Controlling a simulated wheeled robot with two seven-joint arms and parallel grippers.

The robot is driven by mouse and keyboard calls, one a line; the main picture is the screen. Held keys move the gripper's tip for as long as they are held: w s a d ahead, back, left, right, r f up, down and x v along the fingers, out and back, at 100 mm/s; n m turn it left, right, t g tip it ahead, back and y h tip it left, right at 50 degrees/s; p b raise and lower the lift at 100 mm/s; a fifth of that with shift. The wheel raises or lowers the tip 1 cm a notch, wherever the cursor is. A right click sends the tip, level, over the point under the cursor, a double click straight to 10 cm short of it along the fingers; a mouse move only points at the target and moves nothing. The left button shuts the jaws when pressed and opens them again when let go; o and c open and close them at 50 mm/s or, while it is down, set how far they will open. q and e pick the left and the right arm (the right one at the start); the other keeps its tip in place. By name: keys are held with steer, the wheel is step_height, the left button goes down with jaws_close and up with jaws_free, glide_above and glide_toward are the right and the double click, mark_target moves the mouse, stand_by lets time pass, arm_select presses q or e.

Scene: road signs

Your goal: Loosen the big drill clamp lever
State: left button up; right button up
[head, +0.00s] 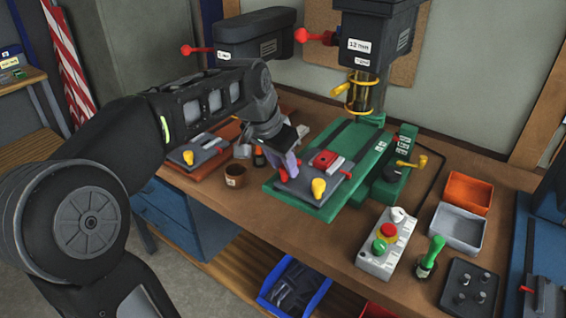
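The big drill (375,45) with a "12 mm" label stands at the back on a green base (270,187). A grey vise plate (303,188) with a red block (325,160) lies on the base. A yellow knob (319,188) sits at the plate's front. A yellow lever (421,161) sits on the green part at the base's right. I cannot tell which yellow handle is the clamp lever. My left gripper (286,163) points down at the left end of the plate, left of both handles. Its fingertips are partly hidden, so its opening is unclear. My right gripper is out of view.
A smaller drill (245,38) stands left, with a vise (195,152) in front. A brown cup (235,175) is beside my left gripper. A button box (386,245), a green-handled tool (430,256), an orange tray (467,192) and a grey tray (457,228) occupy the bench's right.

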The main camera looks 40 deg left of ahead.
arm_select(q)
jaws_close()
stand_by(1.1)
